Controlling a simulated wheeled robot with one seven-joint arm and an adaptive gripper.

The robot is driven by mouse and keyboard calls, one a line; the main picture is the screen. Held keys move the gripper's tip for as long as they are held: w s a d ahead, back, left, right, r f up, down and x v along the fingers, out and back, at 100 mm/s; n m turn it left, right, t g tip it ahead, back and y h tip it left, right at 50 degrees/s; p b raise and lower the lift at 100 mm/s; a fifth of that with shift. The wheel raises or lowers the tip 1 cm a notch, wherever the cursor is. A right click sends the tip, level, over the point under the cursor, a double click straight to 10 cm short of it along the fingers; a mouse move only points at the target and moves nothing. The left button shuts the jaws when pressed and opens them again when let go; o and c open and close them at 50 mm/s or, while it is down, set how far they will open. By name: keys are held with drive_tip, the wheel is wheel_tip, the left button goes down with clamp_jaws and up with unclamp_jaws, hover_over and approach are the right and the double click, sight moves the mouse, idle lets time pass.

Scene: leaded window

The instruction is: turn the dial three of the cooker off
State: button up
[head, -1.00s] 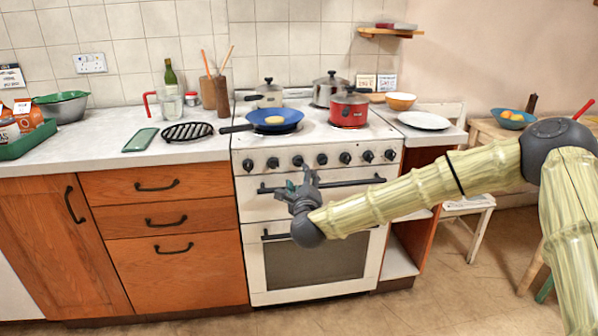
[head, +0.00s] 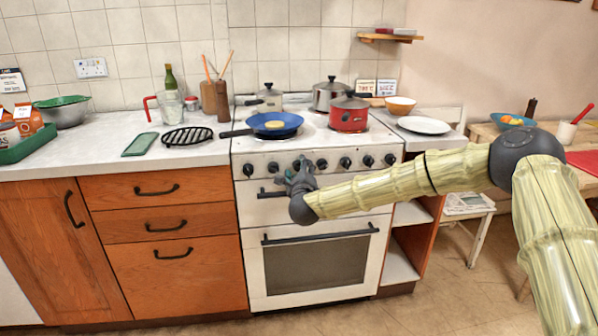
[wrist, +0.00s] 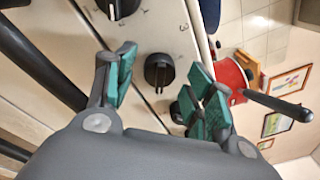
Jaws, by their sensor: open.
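The white cooker (head: 318,196) has a row of black dials across its front panel. My gripper (head: 299,171) is in front of this row, left of its middle, and covers part of the third dial from the left. In the wrist view my gripper (wrist: 163,85) is open, with green-padded fingers apart. A black dial (wrist: 158,70) shows in the gap between them, its pointer bar running up and down the picture. No contact with it shows. A small mark like a 3 is printed near it. Another dial shows at the top edge; one is partly hidden by the right finger.
Black handle bars (head: 320,234) run across the cooker front below the dials. On the hob stand a blue frying pan (head: 274,124), a red pot (head: 348,114) and other pots. A bamboo-like arm, mine, crosses the right side. The floor before the cooker is clear.

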drive_tip(key=c, duration=1)
